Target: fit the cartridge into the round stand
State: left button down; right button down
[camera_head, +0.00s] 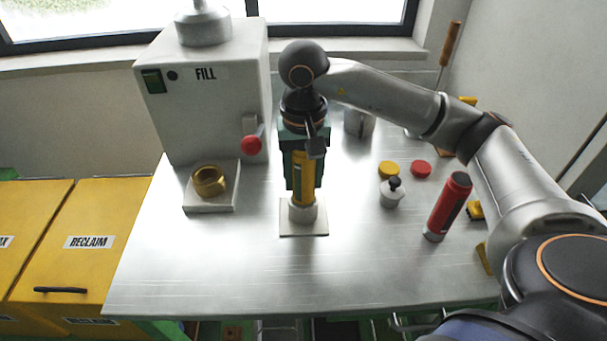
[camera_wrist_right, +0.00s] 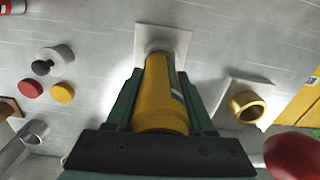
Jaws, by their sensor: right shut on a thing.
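The yellow cartridge (camera_head: 304,183) is upright in my right gripper (camera_head: 304,172), whose green fingers are shut on its sides. The round stand (camera_head: 303,211) is a grey cup on a pale square plate, directly under the cartridge. The cartridge's lower end meets the top of the cup in the head view; I cannot tell how far it sits inside. In the right wrist view the cartridge (camera_wrist_right: 160,98) lies between the fingers (camera_wrist_right: 160,85) and points at the stand (camera_wrist_right: 182,38). My left gripper is not in view.
The FILL machine (camera_head: 212,110) stands to the left, with a red-knobbed lever (camera_head: 251,145) close to my gripper and a brass ring (camera_head: 208,181) on its ledge. A red cylinder (camera_head: 449,205), a small grey pot (camera_head: 391,195) and caps are to the right. The table front is clear.

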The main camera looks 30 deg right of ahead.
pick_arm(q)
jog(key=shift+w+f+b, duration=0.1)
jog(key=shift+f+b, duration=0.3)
pick_arm(e)
jog(key=shift+f, duration=0.45)
pick_arm(q)
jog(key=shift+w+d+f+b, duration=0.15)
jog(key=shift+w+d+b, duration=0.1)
jog(key=shift+b, duration=0.1)
pick_arm(e)
jog(key=shift+f, duration=0.4)
pick_arm(q)
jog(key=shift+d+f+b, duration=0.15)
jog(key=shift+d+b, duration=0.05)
jog(key=shift+b, duration=0.2)
pick_arm(e)
jog(key=shift+f, duration=0.4)
jog(key=c, duration=0.5)
grip_release()
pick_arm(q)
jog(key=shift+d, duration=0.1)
pick_arm(e)
jog(key=o, duration=0.3)
